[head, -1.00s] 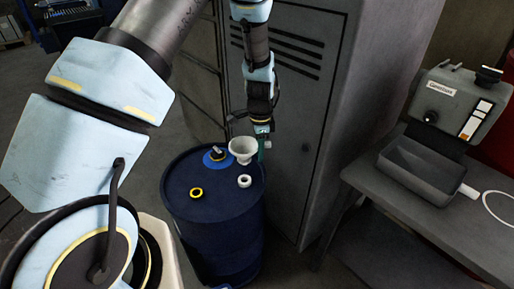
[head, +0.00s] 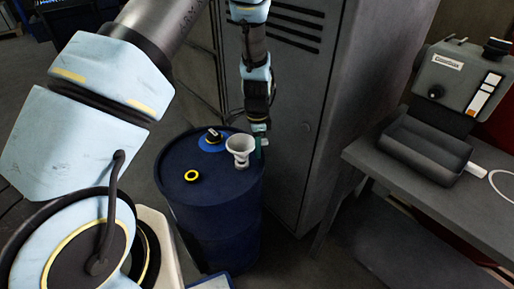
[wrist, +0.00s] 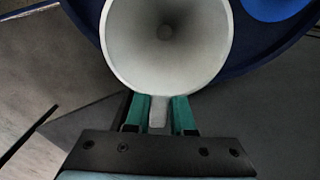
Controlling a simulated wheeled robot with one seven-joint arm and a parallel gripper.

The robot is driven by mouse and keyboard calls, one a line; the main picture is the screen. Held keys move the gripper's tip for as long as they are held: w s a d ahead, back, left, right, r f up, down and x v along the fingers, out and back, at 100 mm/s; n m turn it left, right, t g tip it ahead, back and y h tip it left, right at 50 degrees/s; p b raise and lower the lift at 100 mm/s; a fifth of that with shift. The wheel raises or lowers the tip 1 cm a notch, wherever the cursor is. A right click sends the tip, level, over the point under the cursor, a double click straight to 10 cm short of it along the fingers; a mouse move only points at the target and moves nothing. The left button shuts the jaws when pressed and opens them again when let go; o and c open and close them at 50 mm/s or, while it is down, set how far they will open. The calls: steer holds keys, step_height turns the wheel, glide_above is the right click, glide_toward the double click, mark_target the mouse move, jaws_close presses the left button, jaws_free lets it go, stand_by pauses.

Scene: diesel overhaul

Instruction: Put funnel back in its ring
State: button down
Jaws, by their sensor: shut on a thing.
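The white funnel (head: 240,147) is upright at the right side of the blue drum's top in the head view. A small white part shows directly under its cone; I cannot tell whether that is its spout, the white ring or both. In the wrist view the funnel's wide mouth (wrist: 168,40) faces the camera. My gripper (wrist: 158,112) has its teal fingers shut on the funnel's grey tab. In the head view my gripper (head: 264,146) is at the funnel's right side, by the drum's edge. Whether the spout is inside the ring is hidden.
The blue drum (head: 215,220) also carries a yellow ring (head: 192,176) and a blue disc with a black knob (head: 213,138). A grey cabinet (head: 300,130) stands close behind and right. A bench (head: 440,205) with a grey machine (head: 455,85) is at the right.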

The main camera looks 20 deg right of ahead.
steer(key=shift+f, duration=0.1)
stand_by(0.4)
steer(key=shift+f+b, duration=0.8)
steer(key=shift+f, duration=0.25)
steer(key=c, duration=0.7)
jaws_free()
steer(key=shift+r, duration=0.1)
step_height(320, 180, up, 11)
steer(key=shift+f+b, duration=0.2)
steer(key=shift+b, duration=0.3)
